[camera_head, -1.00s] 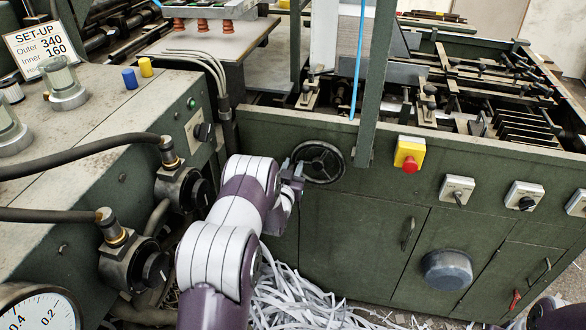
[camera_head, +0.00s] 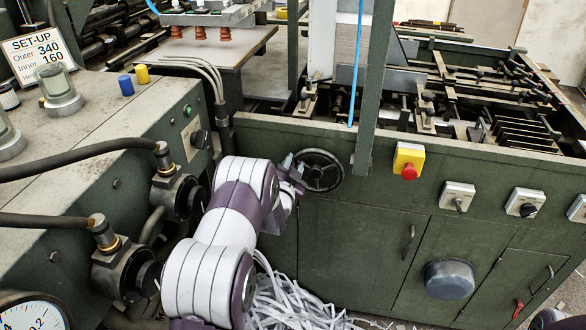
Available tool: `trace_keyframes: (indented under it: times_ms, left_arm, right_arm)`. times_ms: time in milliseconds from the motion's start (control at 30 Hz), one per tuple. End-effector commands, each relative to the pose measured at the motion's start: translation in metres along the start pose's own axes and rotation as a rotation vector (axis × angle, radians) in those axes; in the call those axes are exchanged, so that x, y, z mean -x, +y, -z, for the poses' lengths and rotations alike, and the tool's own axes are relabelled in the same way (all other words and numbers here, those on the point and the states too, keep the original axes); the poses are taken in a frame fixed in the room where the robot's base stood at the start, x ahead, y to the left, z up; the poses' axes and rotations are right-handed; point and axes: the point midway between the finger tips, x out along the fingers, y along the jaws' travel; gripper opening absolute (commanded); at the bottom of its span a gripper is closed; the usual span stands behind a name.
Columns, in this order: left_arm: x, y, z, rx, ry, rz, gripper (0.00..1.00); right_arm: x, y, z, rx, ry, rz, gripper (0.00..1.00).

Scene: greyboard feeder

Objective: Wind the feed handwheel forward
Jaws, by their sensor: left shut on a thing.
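The feed handwheel (camera_head: 321,187) is a dark round wheel with spokes on the front of the green machine. My left arm comes in from the lower left, and my left gripper (camera_head: 292,169) is at the wheel's left rim. The gripper is shut on the wheel; the arm's wrist partly hides the fingers, so the exact contact is hard to see. My right gripper is not in view; only a bit of my right arm shows at the bottom right corner.
A yellow box with a red button (camera_head: 408,161) sits right of the wheel, then switch boxes (camera_head: 457,197). A green post (camera_head: 374,90) rises just right of the wheel. Hoses and dark valves (camera_head: 178,192) are left of my arm. Paper strips (camera_head: 290,300) lie below.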

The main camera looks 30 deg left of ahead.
Motion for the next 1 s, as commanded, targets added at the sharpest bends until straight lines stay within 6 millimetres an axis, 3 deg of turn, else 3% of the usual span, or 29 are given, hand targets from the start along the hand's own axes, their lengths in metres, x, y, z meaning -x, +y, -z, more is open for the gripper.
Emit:
trace_keyframes:
  times_ms: [500,533,600,1000]
  left_arm:
    - [0.0015,-0.0014,-0.0042,-0.022,-0.015,0.004,0.00]
    - [0.0015,-0.0015,-0.0042,-0.022,-0.015,0.004,0.37]
    - [0.0013,-0.0016,-0.0037,-0.022,-0.013,0.004,0.51]
    - [0.0024,-0.0008,-0.0001,-0.022,-0.005,0.001,0.51]
  right_arm:
    - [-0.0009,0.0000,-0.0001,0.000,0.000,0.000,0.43]
    - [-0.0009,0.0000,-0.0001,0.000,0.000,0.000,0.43]
    - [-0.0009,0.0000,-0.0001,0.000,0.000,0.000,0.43]
    - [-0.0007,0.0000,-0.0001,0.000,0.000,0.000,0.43]
